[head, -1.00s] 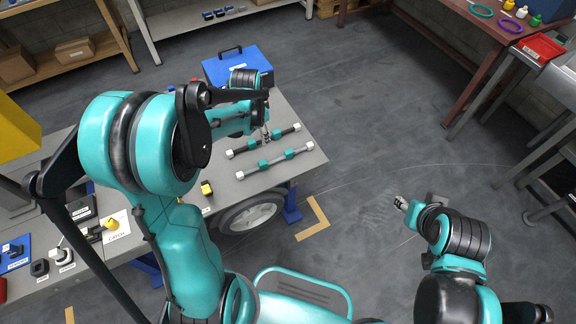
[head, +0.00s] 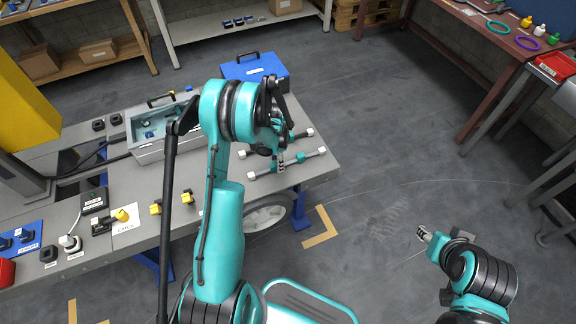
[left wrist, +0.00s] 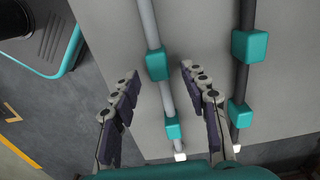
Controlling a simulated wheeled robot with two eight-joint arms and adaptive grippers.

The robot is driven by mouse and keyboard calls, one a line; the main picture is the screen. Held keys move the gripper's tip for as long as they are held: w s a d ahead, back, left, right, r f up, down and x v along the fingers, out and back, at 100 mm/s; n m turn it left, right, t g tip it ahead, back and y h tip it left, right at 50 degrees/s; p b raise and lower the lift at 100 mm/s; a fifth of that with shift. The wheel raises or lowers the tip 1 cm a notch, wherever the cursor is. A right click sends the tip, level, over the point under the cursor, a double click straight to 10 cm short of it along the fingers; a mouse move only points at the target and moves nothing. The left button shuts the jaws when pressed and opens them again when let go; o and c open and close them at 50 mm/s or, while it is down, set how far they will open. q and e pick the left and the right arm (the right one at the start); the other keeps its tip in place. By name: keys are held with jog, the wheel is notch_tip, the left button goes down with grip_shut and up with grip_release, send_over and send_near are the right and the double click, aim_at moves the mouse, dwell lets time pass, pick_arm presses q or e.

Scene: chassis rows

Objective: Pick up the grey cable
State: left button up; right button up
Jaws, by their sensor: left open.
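The grey cable (head: 300,160) lies on the table near its right edge, with white ends and teal blocks along it. It also shows in the left wrist view (left wrist: 164,95), running lengthwise between my fingers. A darker cable (head: 300,135) of similar build lies beside it, to the right in the left wrist view (left wrist: 242,82). My left gripper (head: 281,161) is over the grey cable, open and empty; its fingers (left wrist: 158,74) are on either side of the cable in the picture. I cannot tell its height above it. My right gripper (head: 424,236) is off the table, too small to judge.
A blue case (head: 255,68) stands at the table's back edge. A grey open-topped box (head: 148,155) stands left of my left arm. Yellow-and-black parts (head: 187,197) lie toward the front. The floor right of the table is clear.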

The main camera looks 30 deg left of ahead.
pick_arm(q)
notch_tip(320, 180, down, 2)
jog(key=shift+f, duration=0.15)
grip_shut()
jog(key=shift+r, duration=0.25)
